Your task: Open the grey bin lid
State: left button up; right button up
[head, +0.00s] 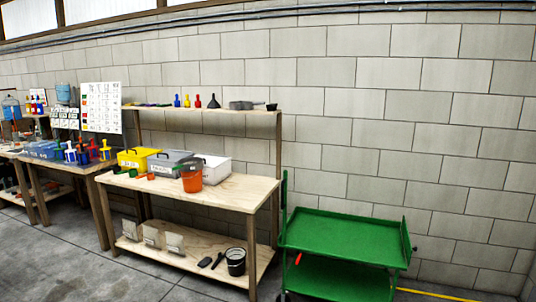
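The grey bin (170,167) stands on the top of the wooden workbench, between a yellow bin (136,160) and a white bin (214,169). Its grey lid (172,156) appears to lie closed on top, with a dark handle or latch and a pale label on the front. An orange bucket (191,180) stands in front of its right side and hides part of it. Neither of my grippers is in the head view.
The wooden workbench (240,191) has bare room at its right end. A green cart (345,238) stands to its right. A shelf (240,111) with several bottles and a pan runs above the bins. The floor in front is clear.

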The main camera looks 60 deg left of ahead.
aim_at(169, 155)
jog(key=u, duration=2.65)
jog(key=i+j+u, duration=0.3)
jog(key=i, duration=0.6)
jog(key=i+u, duration=0.3)
jog(key=i, duration=0.6)
jog(key=i+z, duration=0.1)
jog(key=i, duration=0.4)
jog(key=i+j+z, duration=0.1)
jog(key=i, duration=0.4)
jog(key=i+z, duration=0.15)
jog(key=i, duration=0.3)
jog(key=i+j+z, duration=0.1)
jog(key=i+j, duration=0.15)
jog(key=i, duration=0.25)
